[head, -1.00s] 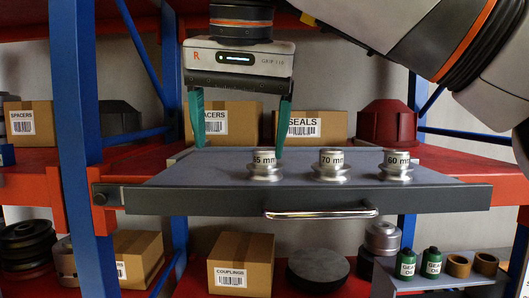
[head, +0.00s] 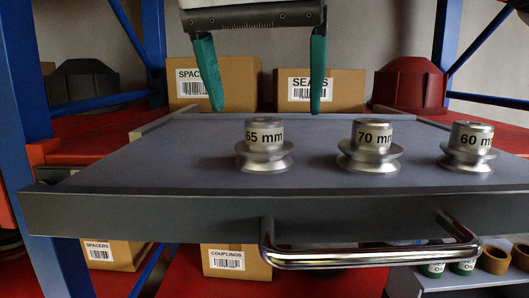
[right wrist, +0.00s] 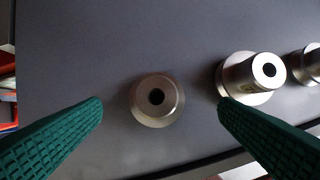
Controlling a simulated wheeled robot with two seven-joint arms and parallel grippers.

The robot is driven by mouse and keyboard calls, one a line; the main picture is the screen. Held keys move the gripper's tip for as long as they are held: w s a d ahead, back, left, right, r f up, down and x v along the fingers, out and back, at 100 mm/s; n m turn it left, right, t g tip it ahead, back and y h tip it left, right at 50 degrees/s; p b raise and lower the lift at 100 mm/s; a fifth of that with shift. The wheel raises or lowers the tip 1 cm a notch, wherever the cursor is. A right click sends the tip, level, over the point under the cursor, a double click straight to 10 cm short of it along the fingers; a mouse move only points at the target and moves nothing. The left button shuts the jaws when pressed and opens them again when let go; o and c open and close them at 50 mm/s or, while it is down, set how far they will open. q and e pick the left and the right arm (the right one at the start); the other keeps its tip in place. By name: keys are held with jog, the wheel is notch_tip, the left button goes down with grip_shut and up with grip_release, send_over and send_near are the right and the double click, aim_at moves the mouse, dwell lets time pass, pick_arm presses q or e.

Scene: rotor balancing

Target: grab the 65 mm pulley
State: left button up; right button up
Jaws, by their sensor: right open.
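The 65 mm pulley (head: 264,147) is a silver grooved wheel with a labelled hub, standing upright on the grey pull-out tray (head: 200,210). The 70 mm pulley (head: 369,148) and the 60 mm pulley (head: 468,149) stand to its right. My right gripper (head: 265,108) is open and empty, its two green fingers above the tray and apart from the pulley. In the right wrist view the 65 mm pulley (right wrist: 157,99) lies between the open fingers (right wrist: 160,108), with the 70 mm pulley (right wrist: 252,76) just beyond the right finger. My left gripper is not in view.
Boxes marked SPACERS (head: 240,85) and SEALS (head: 338,92) stand behind the tray, with a red housing (head: 410,87) to the right. A chrome handle (head: 370,257) sticks out at the tray's front. The tray's left part is bare.

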aim_at(264, 120)
jog(key=shift+p+x, duration=0.65)
jog(key=shift+x, duration=0.35)
jog(key=p+x, duration=0.1)
jog(key=x, duration=0.1)
jog(key=shift+w+a+f, duration=0.1)
jog(key=shift+w+f, duration=0.1)
jog(key=shift+f, duration=0.2)
jog(key=shift+w+f, duration=0.25)
jog(key=shift+s, duration=0.15)
jog(key=c, duration=1.1)
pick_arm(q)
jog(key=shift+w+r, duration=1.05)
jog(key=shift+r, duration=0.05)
pick_arm(e)
jog(key=shift+c, duration=0.7)
jog(key=shift+r, duration=0.1)
